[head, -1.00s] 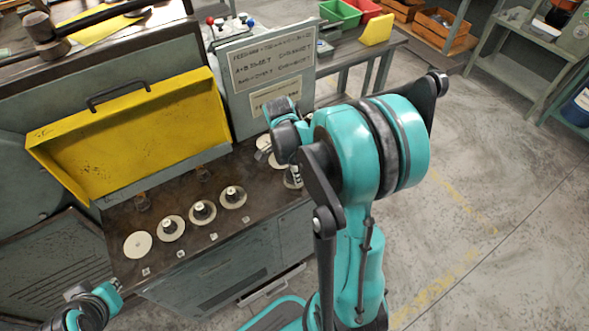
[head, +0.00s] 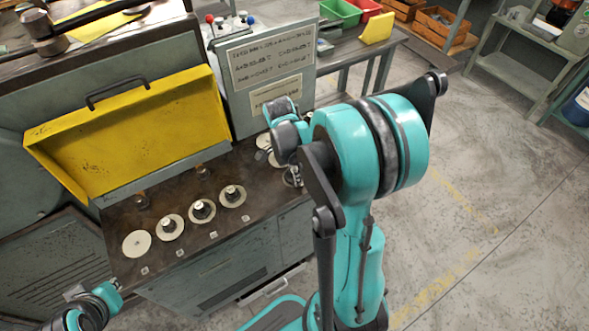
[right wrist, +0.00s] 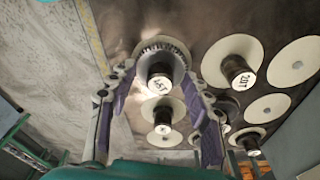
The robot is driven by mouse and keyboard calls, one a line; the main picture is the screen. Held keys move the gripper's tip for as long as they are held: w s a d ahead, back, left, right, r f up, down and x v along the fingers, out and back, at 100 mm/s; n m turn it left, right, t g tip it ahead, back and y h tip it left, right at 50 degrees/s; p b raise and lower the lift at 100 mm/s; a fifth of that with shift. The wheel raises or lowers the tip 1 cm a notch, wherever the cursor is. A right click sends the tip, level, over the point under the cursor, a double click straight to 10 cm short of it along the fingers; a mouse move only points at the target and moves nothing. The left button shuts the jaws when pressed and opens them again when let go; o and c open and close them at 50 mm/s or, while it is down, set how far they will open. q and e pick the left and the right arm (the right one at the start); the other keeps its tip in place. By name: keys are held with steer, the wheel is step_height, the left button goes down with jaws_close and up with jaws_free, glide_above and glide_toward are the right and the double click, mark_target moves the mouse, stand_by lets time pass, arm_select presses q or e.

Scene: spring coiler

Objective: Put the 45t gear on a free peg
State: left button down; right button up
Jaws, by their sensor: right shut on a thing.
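In the right wrist view the 45t gear (right wrist: 159,84) has a toothed rim and a dark hub, with a label that seems to read 45T. My right gripper (right wrist: 160,72) has its two fingers on either side of it and is shut on it. In the head view my right gripper (head: 291,176) is at the right end of the bench and mostly hidden by my arm. Which peg is below the gear is unclear. My left gripper (head: 112,291) is at the lower left, away from the gears; its fingers are too small to read.
A 20T gear (right wrist: 238,71) is beside my right gripper. A yellow cover (head: 135,135) and a sign panel (head: 272,60) rise behind.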

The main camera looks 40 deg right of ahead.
steer(key=shift+f, duration=0.2)
steer(key=o, duration=1.5)
steer(key=shift+o, duration=0.2)
step_height(320, 180, up, 25)
steer(key=a+p, duration=0.1)
steer(key=p, duration=1)
steer(key=shift+w+a, duration=0.35)
steer(key=shift+f, duration=0.1)
